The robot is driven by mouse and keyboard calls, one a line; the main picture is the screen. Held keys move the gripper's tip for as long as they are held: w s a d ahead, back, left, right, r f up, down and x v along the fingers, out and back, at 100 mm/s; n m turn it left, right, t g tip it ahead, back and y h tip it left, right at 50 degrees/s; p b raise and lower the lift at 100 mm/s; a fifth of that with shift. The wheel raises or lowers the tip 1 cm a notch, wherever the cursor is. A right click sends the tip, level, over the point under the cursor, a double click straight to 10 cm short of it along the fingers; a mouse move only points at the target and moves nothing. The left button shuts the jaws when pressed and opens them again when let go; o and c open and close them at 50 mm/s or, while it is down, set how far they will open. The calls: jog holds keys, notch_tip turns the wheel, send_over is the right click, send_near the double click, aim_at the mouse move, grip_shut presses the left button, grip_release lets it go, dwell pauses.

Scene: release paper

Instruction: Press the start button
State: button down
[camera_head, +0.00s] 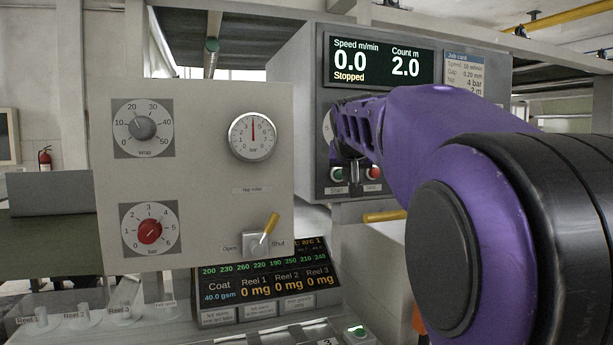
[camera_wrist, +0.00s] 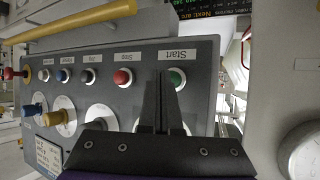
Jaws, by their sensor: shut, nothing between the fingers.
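The green start button (camera_wrist: 177,77) sits on the grey control panel (camera_wrist: 205,60) under a "Start" label in the wrist view. It also shows in the head view (camera_head: 337,175), just left of the red button (camera_head: 373,173). My gripper (camera_wrist: 160,78) is shut and empty, with its fingertips close to the green button and partly overlapping it in the wrist view. I cannot tell whether they touch it. In the head view my gripper (camera_head: 354,168) is in front of the panel, between the two buttons. The display (camera_head: 378,62) reads speed 0.0, Stopped, count 2.0.
A panel with dials (camera_head: 193,180) and a yellow-handled lever (camera_head: 265,235) stands to the left. A yellow bar (camera_head: 384,216) runs below the button panel. Red (camera_wrist: 122,77), white and blue controls sit beside the green button.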

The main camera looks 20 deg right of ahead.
jog(key=shift+w, duration=0.1)
jog(key=shift+w, duration=0.3)
